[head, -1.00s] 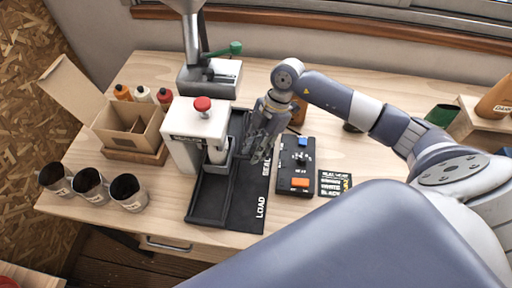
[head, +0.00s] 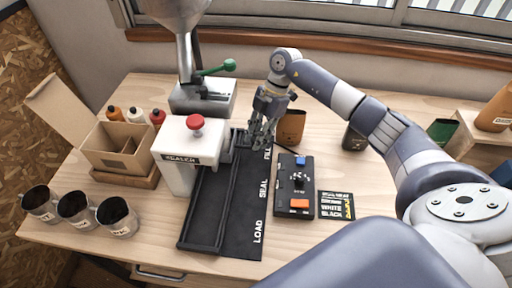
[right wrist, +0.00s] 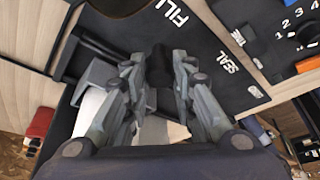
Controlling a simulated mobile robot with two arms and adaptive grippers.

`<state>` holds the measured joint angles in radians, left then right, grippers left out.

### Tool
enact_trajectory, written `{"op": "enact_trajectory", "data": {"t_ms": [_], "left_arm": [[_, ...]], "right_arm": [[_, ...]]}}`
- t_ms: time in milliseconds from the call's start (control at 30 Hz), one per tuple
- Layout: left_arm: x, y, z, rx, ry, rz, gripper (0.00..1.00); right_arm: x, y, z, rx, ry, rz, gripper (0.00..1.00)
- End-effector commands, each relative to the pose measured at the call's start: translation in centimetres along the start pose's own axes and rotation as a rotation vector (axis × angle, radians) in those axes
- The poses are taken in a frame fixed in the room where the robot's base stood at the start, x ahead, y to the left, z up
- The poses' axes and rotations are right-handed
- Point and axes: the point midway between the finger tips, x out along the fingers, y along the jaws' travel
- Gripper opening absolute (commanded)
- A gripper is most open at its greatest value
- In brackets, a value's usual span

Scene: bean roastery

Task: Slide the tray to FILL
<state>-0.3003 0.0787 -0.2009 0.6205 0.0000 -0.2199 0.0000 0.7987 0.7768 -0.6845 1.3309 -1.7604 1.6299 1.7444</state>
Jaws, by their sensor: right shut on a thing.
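The grey tray (right wrist: 98,78) shows partly in the right wrist view, beside my fingers. In the head view it is mostly hidden by the sealer and my right gripper. My right gripper (head: 257,143) is shut on the tray's black handle (right wrist: 160,66), just beside the printed word FILL (head: 267,151). The black track (head: 212,212) runs away from the front edge, and its near end, beside LOAD (head: 258,232), is empty. SEAL (head: 263,188) lies between these words. My left gripper is not in view.
The white sealer (head: 182,150) with a red knob stands left of the track. Behind it is a hopper machine with a green lever (head: 216,69).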

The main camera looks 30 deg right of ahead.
Motion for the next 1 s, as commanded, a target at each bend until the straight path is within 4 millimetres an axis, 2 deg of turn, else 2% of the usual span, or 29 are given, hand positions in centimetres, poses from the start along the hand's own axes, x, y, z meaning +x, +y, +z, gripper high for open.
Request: {"op": "enact_trajectory", "data": {"t_ms": [200, 567, 600, 667, 700, 1000], "left_arm": [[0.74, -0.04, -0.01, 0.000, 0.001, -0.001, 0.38], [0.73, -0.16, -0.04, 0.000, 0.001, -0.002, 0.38], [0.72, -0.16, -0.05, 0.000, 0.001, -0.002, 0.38], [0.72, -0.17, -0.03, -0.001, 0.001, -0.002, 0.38], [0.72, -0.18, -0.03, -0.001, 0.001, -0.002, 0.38], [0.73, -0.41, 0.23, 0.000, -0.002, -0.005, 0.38]], "right_arm": [[-0.33, 1.08, 0.98, 0.000, 0.001, 0.000, 0.00], [-0.68, 1.35, 1.18, 0.000, -0.001, 0.006, 0.00], [-0.70, 1.36, 1.19, 0.000, -0.001, 0.007, 0.26], [-0.72, 1.37, 1.20, 0.000, -0.001, 0.007, 0.40], [-0.71, 1.36, 1.19, 0.000, -0.001, 0.007, 0.44], [-0.62, 1.24, 1.12, 0.000, 0.001, 0.002, 0.44]]}}
